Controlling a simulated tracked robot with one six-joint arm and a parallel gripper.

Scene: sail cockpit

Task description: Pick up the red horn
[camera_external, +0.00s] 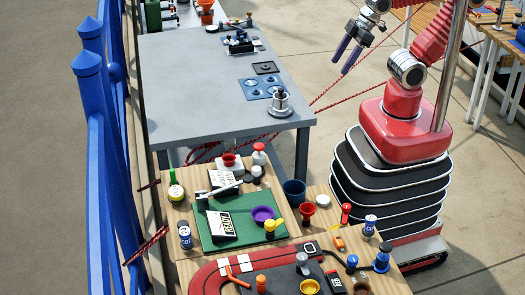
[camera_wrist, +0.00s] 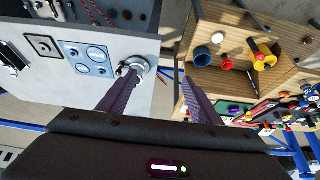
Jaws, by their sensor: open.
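Another red-topped item (camera_external: 229,160) is further back, so I cannot be sure which is the horn. My gripper (camera_external: 342,62) is open and empty, high up right of the grey table, well away from both. In the wrist view its two purple fingers (camera_wrist: 160,76) are spread apart with nothing between them.
A grey table (camera_external: 190,85) carries a metal winch (camera_external: 280,103) near its corner. A yellow piece (camera_external: 272,228), a purple dish (camera_external: 262,214), a white lid (camera_external: 323,200) and a red track board (camera_external: 208,280) crowd the wooden surface. Blue posts (camera_external: 92,110) line the left side.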

